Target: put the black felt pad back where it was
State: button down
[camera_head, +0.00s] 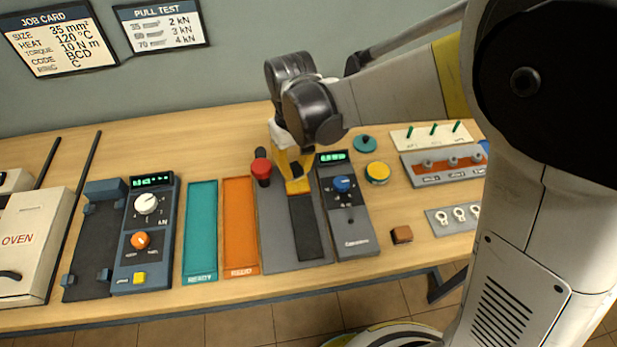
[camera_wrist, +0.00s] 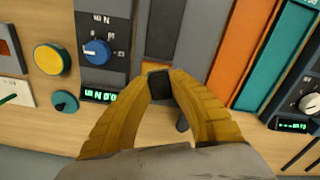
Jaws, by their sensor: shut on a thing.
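My gripper (camera_head: 297,182) is over the far end of a grey plate (camera_head: 273,236) with a dark strip (camera_head: 305,229) along it. In the wrist view, my yellow fingers (camera_wrist: 160,76) are shut on a small black piece, the black felt pad (camera_wrist: 160,88), which sits between the fingertips.
A red knob (camera_head: 261,168) stands close left of my fingers. A grey control box (camera_head: 350,217) with a blue knob stands close right. Orange (camera_head: 240,225) and teal (camera_head: 201,232) trays lie left. A brown block (camera_head: 401,234) and yellow button (camera_head: 377,171) are right.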

jog(key=d+r+m, duration=0.1)
jog(key=d+m, duration=0.1)
jog(key=d, duration=1.4)
jog(key=s+d+m, duration=0.1)
jog(key=s+d, duration=0.3)
jog(key=d, duration=0.5)
jog(key=s+d+m, duration=0.1)
jog(key=s+d, duration=0.4)
jog(key=d, duration=0.3)
jog(key=b, duration=0.4)
send_over(389, 208)
notch_tip(389, 208, down, 7)
jog(key=shift+d+r, duration=0.1)
jog(key=shift+r, duration=0.1)
notch_tip(389, 208, down, 4)
jog(key=shift+f+b, duration=0.1)
jog(key=shift+b, duration=1)
